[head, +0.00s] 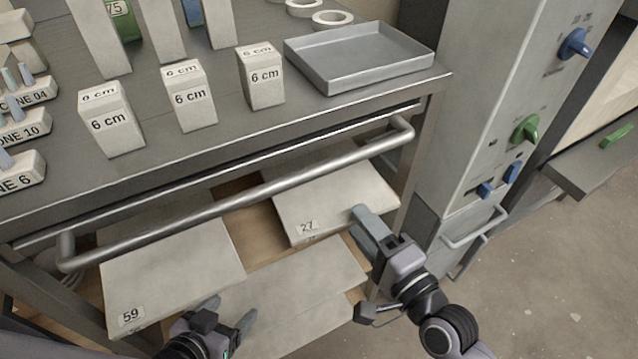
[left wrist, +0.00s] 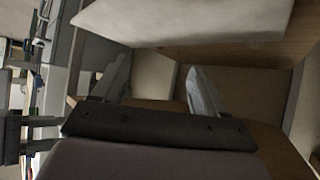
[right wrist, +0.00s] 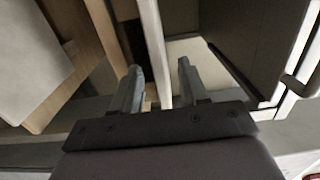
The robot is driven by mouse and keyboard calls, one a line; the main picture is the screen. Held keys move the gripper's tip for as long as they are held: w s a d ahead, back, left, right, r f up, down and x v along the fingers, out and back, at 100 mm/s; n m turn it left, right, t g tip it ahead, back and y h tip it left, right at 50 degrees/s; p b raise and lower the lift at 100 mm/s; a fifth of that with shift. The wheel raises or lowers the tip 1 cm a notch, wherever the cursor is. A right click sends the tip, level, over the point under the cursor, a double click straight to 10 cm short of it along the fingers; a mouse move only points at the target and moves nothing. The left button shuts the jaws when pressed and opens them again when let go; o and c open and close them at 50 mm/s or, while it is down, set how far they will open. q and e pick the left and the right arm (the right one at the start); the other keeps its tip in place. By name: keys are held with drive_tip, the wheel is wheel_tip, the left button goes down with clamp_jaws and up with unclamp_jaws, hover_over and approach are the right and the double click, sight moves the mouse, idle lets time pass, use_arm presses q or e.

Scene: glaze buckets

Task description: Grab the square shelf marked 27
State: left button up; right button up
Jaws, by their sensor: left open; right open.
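The square shelf marked 27 (head: 335,200) is a pale flat slab under the cart's top, at the right in the head view, with its number at the front left corner. My right gripper (head: 359,222) is open at its front right edge. In the right wrist view, a thin pale board seen edge-on (right wrist: 152,45) lies between the open fingers (right wrist: 159,70), apparently that shelf; contact is unclear. My left gripper (head: 231,311) is open and empty near the front right corner of the shelf marked 59 (head: 175,268); its fingers also show in the left wrist view (left wrist: 155,80).
A metal handle bar (head: 255,193) crosses above the shelves. A lower pale slab (head: 300,290) lies between the grippers. The cart top holds 6 cm blocks (head: 190,100) and a metal tray (head: 360,52). A grey control cabinet (head: 475,110) stands close on the right.

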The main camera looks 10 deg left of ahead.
sight(343, 199)
drive_tip(key=b+x, duration=0.1)
drive_tip(key=x, duration=0.5)
drive_tip(key=shift+w+a+f, duration=0.1)
drive_tip(key=shift+w+a, duration=0.1)
clamp_jaws()
idle(1.1)
drive_tip(key=shift+r, duration=0.25)
